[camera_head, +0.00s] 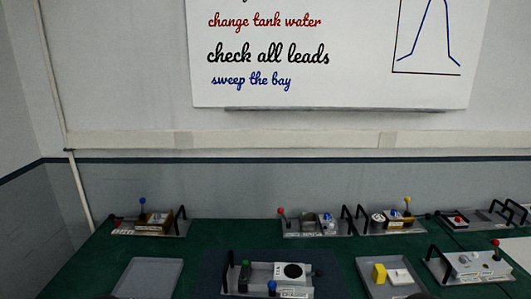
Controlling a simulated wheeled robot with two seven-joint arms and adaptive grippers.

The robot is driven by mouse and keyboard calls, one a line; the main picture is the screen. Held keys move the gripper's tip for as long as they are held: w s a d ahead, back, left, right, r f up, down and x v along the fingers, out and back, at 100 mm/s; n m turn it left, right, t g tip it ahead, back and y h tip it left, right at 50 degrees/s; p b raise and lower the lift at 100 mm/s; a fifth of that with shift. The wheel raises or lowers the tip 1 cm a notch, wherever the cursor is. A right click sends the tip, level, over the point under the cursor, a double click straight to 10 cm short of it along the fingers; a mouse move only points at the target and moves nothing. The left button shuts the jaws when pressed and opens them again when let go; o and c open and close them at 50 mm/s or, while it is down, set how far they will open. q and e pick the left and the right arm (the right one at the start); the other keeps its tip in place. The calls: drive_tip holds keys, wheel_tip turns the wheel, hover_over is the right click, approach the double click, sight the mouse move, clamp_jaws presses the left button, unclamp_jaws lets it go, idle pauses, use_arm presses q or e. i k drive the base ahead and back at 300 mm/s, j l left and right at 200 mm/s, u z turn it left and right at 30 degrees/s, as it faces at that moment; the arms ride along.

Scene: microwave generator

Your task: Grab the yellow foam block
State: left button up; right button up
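A yellow foam block (378,273) stands in a shallow grey tray (372,290) at the lower right of the head view. A white block (400,276) sits just to its right in the same tray. Nothing touches the yellow block from above. Neither of my grippers can be made out in this view.
An empty grey tray (148,277) lies at the lower left of the green table (210,235). A device with black handles (268,279) stands at the front centre, and another grey device (470,266) is close right of the block's tray. Several small units line the back.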

sight(379, 272)
drive_tip(key=u, duration=0.55)
drive_tip(key=l+u, duration=0.45)
drive_tip(key=k+l+u, duration=0.15)
drive_tip(key=l+u, duration=0.25)
drive_tip(key=k+l+u, duration=0.2)
drive_tip(key=l+u, duration=0.25)
drive_tip(key=k+l+u, duration=0.2)
drive_tip(key=u, duration=0.2)
drive_tip(key=l, duration=0.1)
